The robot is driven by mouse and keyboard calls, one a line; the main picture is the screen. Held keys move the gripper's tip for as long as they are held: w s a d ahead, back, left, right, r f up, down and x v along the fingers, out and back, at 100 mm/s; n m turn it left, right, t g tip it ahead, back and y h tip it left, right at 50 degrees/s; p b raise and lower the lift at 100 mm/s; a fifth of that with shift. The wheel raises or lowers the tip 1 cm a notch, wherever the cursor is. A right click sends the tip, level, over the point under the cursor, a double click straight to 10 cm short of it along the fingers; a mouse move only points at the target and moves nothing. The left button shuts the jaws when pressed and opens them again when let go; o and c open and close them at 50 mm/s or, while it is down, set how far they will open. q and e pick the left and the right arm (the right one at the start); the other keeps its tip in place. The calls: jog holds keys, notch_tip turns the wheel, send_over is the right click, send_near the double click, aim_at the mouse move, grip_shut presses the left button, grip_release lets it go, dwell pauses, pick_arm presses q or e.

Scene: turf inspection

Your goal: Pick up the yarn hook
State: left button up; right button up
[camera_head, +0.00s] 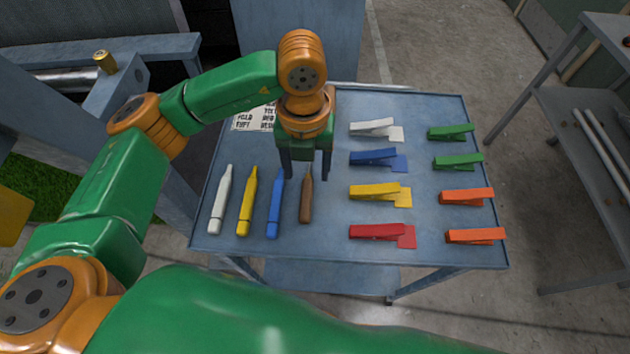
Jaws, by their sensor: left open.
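The brown, wooden-looking tool (306,203), which I take to be the yarn hook, lies on the blue-grey table (330,225). It points away from me at the right end of a row of slim tools. My left gripper (306,176) points down over its far end. Its two dark fingers are apart, one on each side of the tool's narrow tip as seen from here. Nothing shows between the fingers except the tool's tip. I cannot tell the exact height of the fingers above the table. My right gripper is not in view.
A blue marker (275,208) lies close left of the brown tool, then a yellow marker (247,205) and a white marker (220,203). Several coloured clips, including a yellow clip (375,191), lie to the right. A printed sheet (254,118) lies partly behind my arm.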

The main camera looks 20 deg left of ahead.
aim_at(306, 194)
pick_arm(q)
jog(key=shift+f, duration=0.6)
jog(key=shift+s, duration=0.3)
notch_tip(306, 194, down, 6)
jog(key=p, duration=0.2)
jog(key=shift+a+r+p, duration=0.1)
jog(key=shift+r+p, duration=0.05)
jog(key=shift+p, duration=0.2)
jog(key=shift+w+f, duration=0.1)
jog(key=shift+f, duration=0.35)
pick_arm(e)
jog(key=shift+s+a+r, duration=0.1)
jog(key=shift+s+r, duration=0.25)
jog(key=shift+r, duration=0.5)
pick_arm(q)
jog(key=shift+f+b, duration=0.2)
jog(key=shift+b, duration=0.25)
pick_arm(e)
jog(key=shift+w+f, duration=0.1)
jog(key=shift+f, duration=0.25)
pick_arm(q)
grip_shut()
